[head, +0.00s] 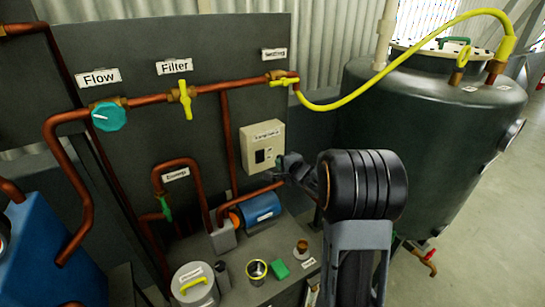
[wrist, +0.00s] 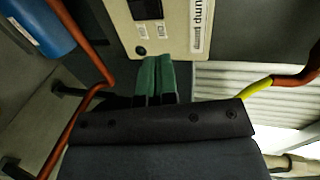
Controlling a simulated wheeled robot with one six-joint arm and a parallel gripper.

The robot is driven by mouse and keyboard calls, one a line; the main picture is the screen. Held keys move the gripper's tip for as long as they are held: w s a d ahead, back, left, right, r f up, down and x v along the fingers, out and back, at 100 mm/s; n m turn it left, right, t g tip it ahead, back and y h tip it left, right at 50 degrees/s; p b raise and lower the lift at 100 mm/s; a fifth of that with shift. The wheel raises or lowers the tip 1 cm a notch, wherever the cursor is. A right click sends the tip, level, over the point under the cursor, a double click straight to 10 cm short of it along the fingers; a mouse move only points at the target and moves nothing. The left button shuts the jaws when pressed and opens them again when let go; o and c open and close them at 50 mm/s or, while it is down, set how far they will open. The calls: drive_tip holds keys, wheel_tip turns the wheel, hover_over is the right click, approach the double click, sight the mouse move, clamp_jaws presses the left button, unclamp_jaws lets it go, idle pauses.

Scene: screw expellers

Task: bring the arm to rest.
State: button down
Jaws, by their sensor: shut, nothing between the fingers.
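My gripper (head: 288,164) is shut and empty, at the lower right corner of the beige pump control box (head: 262,135) in the head view. Its two green fingertips (wrist: 155,75) lie side by side in the wrist view, just below the same box (wrist: 165,22). I cannot tell whether they touch the box. My arm reaches in from the bottom right of the head view, raised over the bench, with a thick black ribbed joint in front.
Copper pipes (head: 228,130) run close by on the panel. A blue pump (head: 262,208) sits below my gripper. A green block (head: 279,270) and a yellow-rimmed cup (head: 257,270) stand on the bench. A large dark tank (head: 440,125) with a yellow hose (head: 400,60) stands at right.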

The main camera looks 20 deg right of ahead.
drive_tip(key=s+d+f+n+g+h, duration=0.4)
drive_tip(key=s+f+n+g+h, duration=0.25)
drive_tip(key=s, duration=0.25)
drive_tip(key=s+a+r+n+g+y+p, duration=0.2)
drive_tip(key=s+a+r+n, duration=0.3)
drive_tip(key=s+a, duration=0.3)
drive_tip(key=s+a+r+n+g+y+p, duration=0.2)
drive_tip(key=s+a+r, duration=0.6)
drive_tip(key=s, duration=0.4)
drive_tip(key=a+n+g+p, duration=0.1)
drive_tip(key=n+p, duration=0.1)
drive_tip(key=shift+r+n+p, duration=0.3)
drive_tip(key=shift+n, duration=0.05)
drive_tip(key=shift+s, duration=0.1)
